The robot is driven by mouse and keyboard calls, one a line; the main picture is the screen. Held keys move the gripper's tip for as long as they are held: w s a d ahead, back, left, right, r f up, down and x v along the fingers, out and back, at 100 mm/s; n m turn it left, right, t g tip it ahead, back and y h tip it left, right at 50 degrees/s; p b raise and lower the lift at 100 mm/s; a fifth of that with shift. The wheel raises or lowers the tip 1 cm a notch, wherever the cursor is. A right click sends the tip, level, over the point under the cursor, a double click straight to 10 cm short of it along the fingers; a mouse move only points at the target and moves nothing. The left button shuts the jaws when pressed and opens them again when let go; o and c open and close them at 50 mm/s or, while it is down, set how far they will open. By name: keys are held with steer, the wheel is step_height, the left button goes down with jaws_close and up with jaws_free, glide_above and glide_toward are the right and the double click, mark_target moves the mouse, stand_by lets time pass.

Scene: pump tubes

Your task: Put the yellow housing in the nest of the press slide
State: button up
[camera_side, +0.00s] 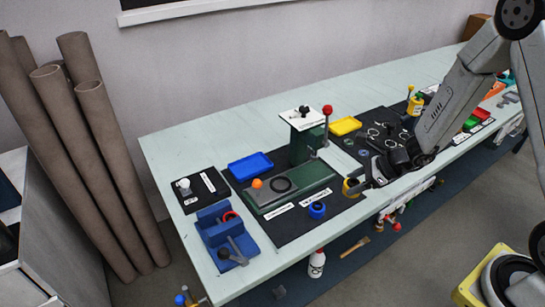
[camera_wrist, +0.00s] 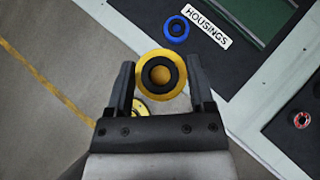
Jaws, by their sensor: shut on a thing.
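The yellow housing (camera_side: 350,187) is between the fingers of my gripper (camera_side: 363,186), near the front edge of the bench. In the wrist view the housing (camera_wrist: 143,65) is a yellow ring with a dark inner ring, and my gripper (camera_wrist: 160,80) is shut on its sides. It is held over the area beyond the black mat. The press slide (camera_side: 308,180) is a green plate left of the gripper. Its nest (camera_side: 281,184) is a dark round ring, empty as far as I can see. An orange knob (camera_side: 257,183) stands on the slide's left end.
A blue housing (camera_side: 317,210) sits by the HOUSINGS label (camera_wrist: 206,26). The green press column (camera_side: 307,140) with a red-knobbed lever (camera_side: 327,110) rises behind the slide. A blue tray (camera_side: 250,166), a yellow tray (camera_side: 345,126) and a blue fixture (camera_side: 228,240) surround it.

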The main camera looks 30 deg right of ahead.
steer(key=w+a+r+m+t+h, duration=0.1)
steer(key=w+a+r+m, duration=0.1)
steer(key=w+a, duration=0.5)
steer(key=shift+m+h, duration=0.3)
steer(key=shift+w, duration=0.15)
glide_above(273, 181)
steer(key=s+d, duration=0.2)
steer(key=s, duration=0.2)
step_height(273, 181, down, 8)
steer(key=shift+s+a+f, duration=0.1)
steer(key=shift+a, duration=0.05)
steer(key=shift+w+f, duration=0.45)
steer(key=shift+w, duration=0.05)
steer(key=shift+f, duration=0.1)
steer(key=shift+w+f, duration=0.25)
steer(key=shift+f, duration=1.5)
